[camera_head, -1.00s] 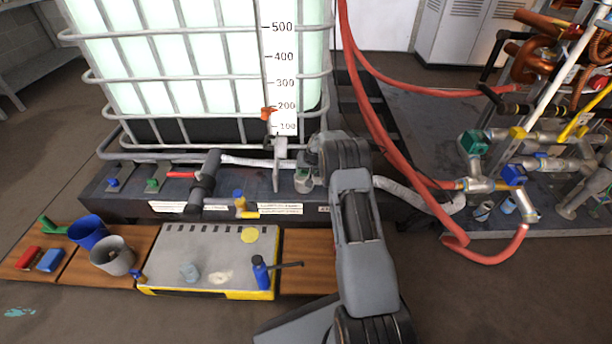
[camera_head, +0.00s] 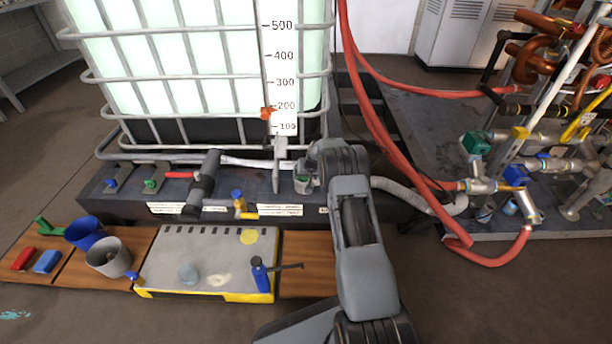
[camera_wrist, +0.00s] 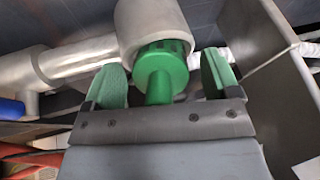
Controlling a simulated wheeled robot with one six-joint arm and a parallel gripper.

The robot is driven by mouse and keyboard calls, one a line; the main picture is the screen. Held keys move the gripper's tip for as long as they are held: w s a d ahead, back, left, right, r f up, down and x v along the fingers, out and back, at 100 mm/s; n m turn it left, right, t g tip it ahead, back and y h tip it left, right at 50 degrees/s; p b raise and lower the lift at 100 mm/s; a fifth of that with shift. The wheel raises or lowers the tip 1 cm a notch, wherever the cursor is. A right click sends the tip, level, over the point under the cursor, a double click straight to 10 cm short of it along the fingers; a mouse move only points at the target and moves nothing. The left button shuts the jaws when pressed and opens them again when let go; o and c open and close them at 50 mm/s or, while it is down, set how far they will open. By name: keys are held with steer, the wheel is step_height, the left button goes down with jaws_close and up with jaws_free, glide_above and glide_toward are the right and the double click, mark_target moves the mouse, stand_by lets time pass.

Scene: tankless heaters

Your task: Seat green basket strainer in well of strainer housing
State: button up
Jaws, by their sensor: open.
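The green basket strainer (camera_wrist: 161,70) shows in the wrist view, with a ribbed round head and a narrower stem pointing toward my gripper. Its head sits at the mouth of the grey cylindrical strainer housing (camera_wrist: 150,22), partly inside the rim; I cannot tell how deep. My gripper (camera_wrist: 163,60) is open, with one green-padded finger on each side of the strainer and visible gaps to it. In the head view, my gripper (camera_head: 304,172) is at the dark bench in front of the tank, mostly hidden by my arm.
Grey pipes (camera_wrist: 80,60) run left of the housing, and a flat grey plate (camera_wrist: 268,70) stands close on the right in the wrist view. The caged tank (camera_head: 200,70) rises behind the bench. A red hose (camera_head: 375,130) hangs right of my arm.

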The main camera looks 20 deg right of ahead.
steer(key=shift+r, duration=0.1)
steer(key=s+a+r+n+p, duration=0.1)
steer(key=s+a+r+p, duration=0.3)
steer(key=r, duration=0.7)
steer(key=s+r+p, duration=0.3)
steer(key=s+r, duration=0.3)
steer(key=r, duration=0.4)
steer(key=s+a+r, duration=0.3)
steer(key=s, duration=0.6)
steer(key=s+a+r+n+g, duration=0.1)
steer(key=s+a+r, duration=0.2)
steer(key=s, duration=0.7)
steer(key=s+a+r+n+g+h, duration=0.1)
steer(key=s+a+r, duration=0.2)
steer(key=s, duration=0.6)
steer(key=shift+s+a+r, duration=0.2)
steer(key=shift+a+r, duration=0.1)
steer(key=shift+a, duration=0.1)
steer(key=shift+r, duration=0.1)
